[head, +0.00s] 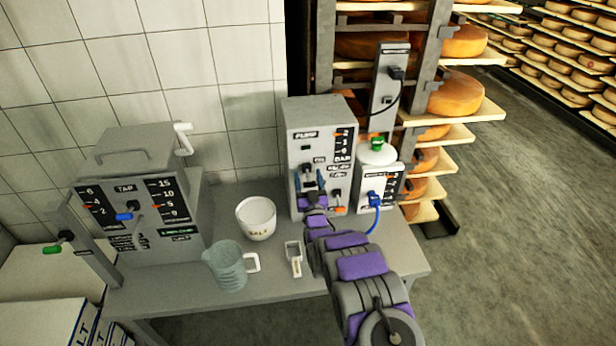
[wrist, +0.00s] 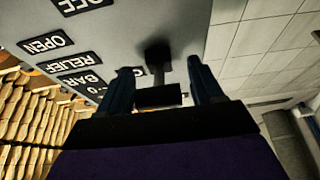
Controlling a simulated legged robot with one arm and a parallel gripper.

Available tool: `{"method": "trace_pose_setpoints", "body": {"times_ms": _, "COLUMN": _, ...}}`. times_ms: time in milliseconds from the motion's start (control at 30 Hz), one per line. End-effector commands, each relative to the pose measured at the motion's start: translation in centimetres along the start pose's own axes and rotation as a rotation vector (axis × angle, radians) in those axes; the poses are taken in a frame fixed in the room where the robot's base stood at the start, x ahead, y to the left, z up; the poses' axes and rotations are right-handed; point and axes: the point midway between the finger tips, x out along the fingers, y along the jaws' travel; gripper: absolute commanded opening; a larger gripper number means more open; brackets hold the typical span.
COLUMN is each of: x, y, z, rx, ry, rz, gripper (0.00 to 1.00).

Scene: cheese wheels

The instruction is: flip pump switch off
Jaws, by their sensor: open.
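The pump unit (head: 318,117) is a grey box labelled PUMP with black label plates, standing at the back of the table in the head view. My gripper (head: 310,177) is in front of its lower face. In the wrist view my gripper (wrist: 160,75) is open, its two dark blue fingers pointing at the panel. A black switch-like part (wrist: 157,53) on the panel lies between the fingertips, with a gap on each side. A dark block (wrist: 158,96) is closer, between the fingers. In the head view my fingers partly cover this area, and the switch's position cannot be told.
An orange-tipped lever (head: 339,208) is close right of my gripper. A white-fronted unit (head: 375,182) with a blue hose stands right.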

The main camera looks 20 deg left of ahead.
Motion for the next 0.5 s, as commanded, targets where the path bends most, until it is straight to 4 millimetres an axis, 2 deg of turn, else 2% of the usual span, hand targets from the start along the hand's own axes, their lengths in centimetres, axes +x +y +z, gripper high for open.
{"method": "trace_pose_setpoints", "body": {"times_ms": 167, "x": -0.02, "y": 0.06, "z": 0.02, "rx": 0.000, "ry": 0.000, "rz": 0.000, "gripper": 0.65}}
{"method": "trace_pose_setpoints", "body": {"times_ms": 500, "x": 0.03, "y": -0.04, "z": 0.13, "rx": -0.001, "ry": -0.001, "rz": 0.000, "gripper": 0.32}}
